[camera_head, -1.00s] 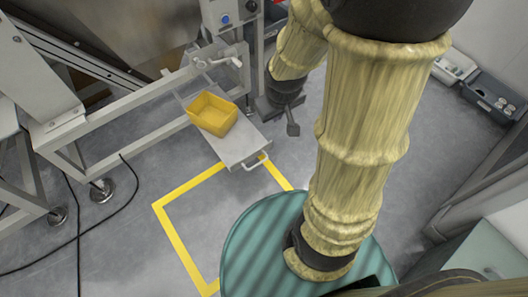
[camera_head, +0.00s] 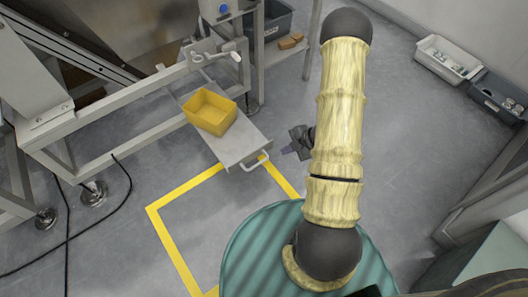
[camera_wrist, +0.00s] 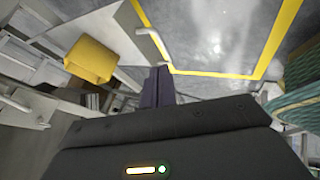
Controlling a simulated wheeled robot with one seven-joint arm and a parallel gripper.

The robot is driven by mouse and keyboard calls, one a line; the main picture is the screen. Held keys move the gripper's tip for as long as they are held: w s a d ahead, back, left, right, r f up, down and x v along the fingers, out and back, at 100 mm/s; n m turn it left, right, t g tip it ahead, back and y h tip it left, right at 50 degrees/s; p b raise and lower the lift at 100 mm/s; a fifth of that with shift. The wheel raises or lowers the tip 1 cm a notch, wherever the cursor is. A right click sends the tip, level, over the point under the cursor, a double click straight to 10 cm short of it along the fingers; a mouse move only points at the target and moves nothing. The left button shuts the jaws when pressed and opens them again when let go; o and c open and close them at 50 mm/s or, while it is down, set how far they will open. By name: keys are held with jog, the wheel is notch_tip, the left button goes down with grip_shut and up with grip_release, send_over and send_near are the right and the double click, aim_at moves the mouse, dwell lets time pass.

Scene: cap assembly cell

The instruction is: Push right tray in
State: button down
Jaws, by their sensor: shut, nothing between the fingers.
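The tray (camera_head: 240,147) is a flat grey slide with a handle (camera_head: 256,162) at its front end. It sticks out from the grey machine frame, and a yellow bin (camera_head: 211,111) stands on it. My gripper (camera_head: 287,150) is shut and empty, just right of the handle end of the tray and apart from it in the head view. In the wrist view the shut fingers (camera_wrist: 158,86) show at the middle, with the tray (camera_wrist: 134,24), its handle and the yellow bin (camera_wrist: 88,61) to their left and above. The tray's far end is hidden behind the bin.
Yellow floor tape (camera_head: 178,251) marks a square in front of the tray. The grey machine frame (camera_head: 118,101) stands at left with a black cable below it. Bins (camera_head: 447,58) lie on the floor at upper right. Open floor (camera_head: 407,140) lies right of my arm.

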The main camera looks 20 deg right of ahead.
jog(key=shift+s+d, duration=0.1)
jog(key=b, duration=0.8)
send_near(256, 154)
jog(key=x, duration=0.4)
jog(key=shift+f, duration=0.3)
jog(key=shift+a+p, duration=0.25)
jog(key=shift+p, duration=0.05)
